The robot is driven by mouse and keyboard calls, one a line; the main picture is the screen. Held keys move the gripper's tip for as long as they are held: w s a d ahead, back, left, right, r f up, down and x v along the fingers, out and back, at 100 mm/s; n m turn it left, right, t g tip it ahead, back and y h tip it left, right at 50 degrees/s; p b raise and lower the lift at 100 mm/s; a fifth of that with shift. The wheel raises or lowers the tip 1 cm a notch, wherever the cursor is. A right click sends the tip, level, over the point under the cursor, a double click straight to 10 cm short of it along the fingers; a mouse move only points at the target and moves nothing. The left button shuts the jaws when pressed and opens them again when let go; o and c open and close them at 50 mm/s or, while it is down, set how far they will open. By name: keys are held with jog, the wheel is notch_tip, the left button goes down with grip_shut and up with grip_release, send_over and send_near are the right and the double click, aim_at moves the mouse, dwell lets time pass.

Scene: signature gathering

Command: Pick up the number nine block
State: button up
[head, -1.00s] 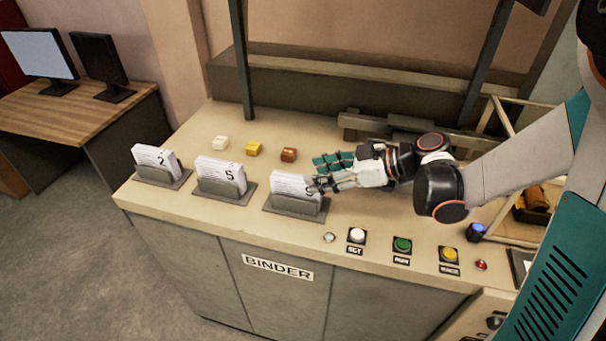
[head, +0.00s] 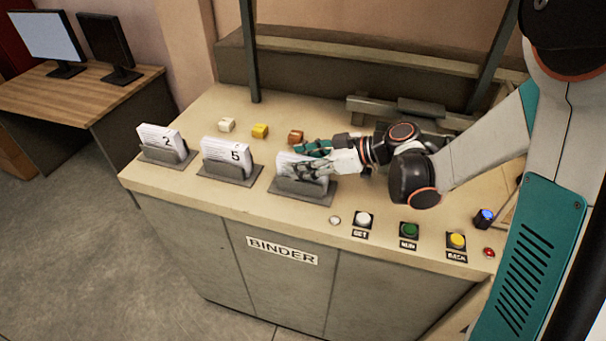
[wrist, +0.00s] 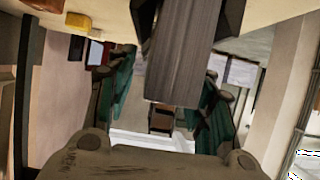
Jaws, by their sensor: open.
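The number nine block (head: 285,159) is a stack of white sheets in the rightmost grey holder (head: 311,195) on the counter. My arm and fingers cover much of it, and its digit is hidden now. My gripper (head: 303,160) is open at the block's right side, with a teal finger behind it and the other finger at its front. In the wrist view the teal fingers (wrist: 165,100) stand apart at left and right. A grey-brown slab (wrist: 180,65) lies between them; I cannot tell whether it is the block or its holder. Contact is unclear.
Blocks numbered 2 (head: 162,139) and 5 (head: 228,156) stand in holders to the left. White (head: 227,125), yellow (head: 260,131) and brown (head: 295,137) small pieces lie behind. Buttons (head: 408,230) line the front right edge. Dark posts and a ledge stand behind.

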jog(key=shift+c, duration=0.3)
grip_shut()
jog(key=shift+r, duration=0.15)
